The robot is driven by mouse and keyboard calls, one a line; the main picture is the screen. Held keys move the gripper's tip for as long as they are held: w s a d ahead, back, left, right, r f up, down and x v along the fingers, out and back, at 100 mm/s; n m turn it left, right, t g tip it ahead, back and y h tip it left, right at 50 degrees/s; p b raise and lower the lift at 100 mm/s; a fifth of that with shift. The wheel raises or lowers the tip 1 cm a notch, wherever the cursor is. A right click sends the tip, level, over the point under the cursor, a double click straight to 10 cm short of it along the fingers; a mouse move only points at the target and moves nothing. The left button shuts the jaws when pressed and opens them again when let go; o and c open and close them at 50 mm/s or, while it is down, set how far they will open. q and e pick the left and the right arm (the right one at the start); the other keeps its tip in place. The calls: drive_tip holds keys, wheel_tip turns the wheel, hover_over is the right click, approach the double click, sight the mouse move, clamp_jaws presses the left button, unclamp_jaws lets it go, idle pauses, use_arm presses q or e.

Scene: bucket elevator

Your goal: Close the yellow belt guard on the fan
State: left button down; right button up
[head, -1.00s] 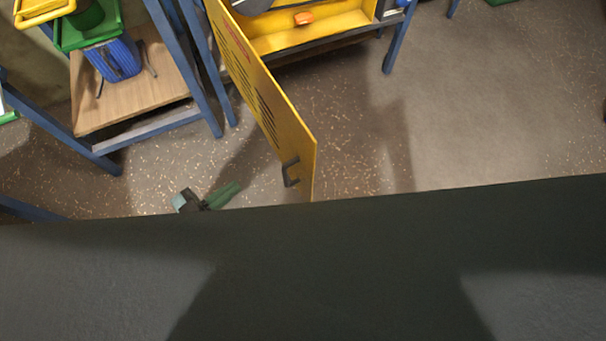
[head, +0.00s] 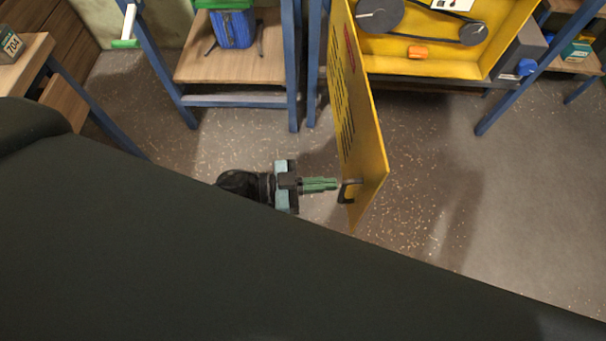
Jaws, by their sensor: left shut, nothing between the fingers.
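The yellow belt guard (head: 362,110) stands swung open, like a door, from the left side of the yellow fan housing (head: 440,66). Pulleys and a belt (head: 425,15) are exposed inside the housing. A dark handle (head: 348,191) sits on the guard's left face near its free lower edge. My left gripper (head: 332,184) is shut and empty, with its green fingers pointing right at the handle. The fingertips are very close to the handle; I cannot tell whether they touch. My right gripper is not in view.
An orange block (head: 418,52) is in the housing. A blue-legged stand with a wooden shelf (head: 262,65) holding a blue motor (head: 233,28) is left of the guard. A wooden table (head: 28,55) is far left. The floor right of the guard is clear.

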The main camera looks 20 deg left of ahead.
sight(366, 182)
use_arm(q)
drive_tip(key=shift+x, duration=3.05)
drive_tip(key=shift+d, duration=0.1)
